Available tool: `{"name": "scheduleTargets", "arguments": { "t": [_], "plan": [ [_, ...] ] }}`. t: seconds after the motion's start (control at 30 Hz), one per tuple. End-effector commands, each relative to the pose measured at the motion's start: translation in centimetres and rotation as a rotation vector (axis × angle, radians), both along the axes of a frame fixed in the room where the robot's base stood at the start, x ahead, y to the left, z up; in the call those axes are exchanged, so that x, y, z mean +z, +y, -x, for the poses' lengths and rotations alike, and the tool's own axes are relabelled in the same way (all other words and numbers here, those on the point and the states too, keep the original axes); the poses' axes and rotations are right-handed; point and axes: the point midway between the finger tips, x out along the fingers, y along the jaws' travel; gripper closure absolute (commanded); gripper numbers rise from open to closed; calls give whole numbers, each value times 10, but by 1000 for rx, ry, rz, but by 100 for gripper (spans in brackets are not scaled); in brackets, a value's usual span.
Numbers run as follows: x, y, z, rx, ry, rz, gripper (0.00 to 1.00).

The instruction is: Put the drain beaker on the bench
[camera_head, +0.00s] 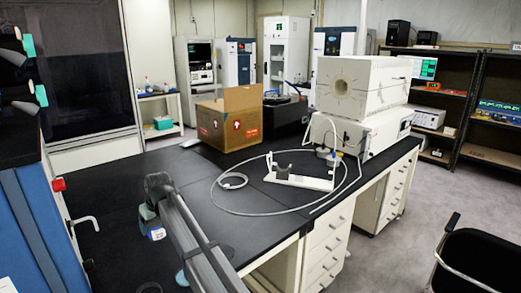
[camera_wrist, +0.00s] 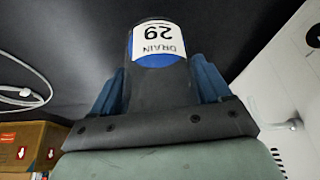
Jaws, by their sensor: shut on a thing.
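The drain beaker (camera_wrist: 158,45) is dark, with a white label reading "DRAIN 29" upside down over a blue patch in the wrist view. My gripper (camera_wrist: 156,85) is shut on it, with one blue finger on each side. In the head view the beaker (camera_head: 157,234) shows as a small white and blue patch below my gripper (camera_head: 148,213), over the near left part of the black bench (camera_head: 225,220). My arm hides part of this area. I cannot tell whether the beaker's base touches the bench top.
A cardboard box (camera_head: 230,118) stands at the back of the bench. A looped hose (camera_head: 231,181) and a white stand (camera_head: 300,180) lie to the right, before a white furnace (camera_head: 362,85). A blue-panelled machine (camera_head: 40,235) with a red knob (camera_head: 59,185) is at left. Bare bench lies between.

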Motion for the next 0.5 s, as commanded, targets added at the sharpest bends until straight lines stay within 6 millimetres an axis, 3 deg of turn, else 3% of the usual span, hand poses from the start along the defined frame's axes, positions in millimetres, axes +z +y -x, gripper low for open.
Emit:
{"name": "scheduleTargets", "arguments": {
  "t": [0.17, 0.5],
  "plan": [
    [0, -8, 4, -88, -1, 1, 57],
    [-12, -50, 42, -185, 0, 0, 57]
  ]
}}
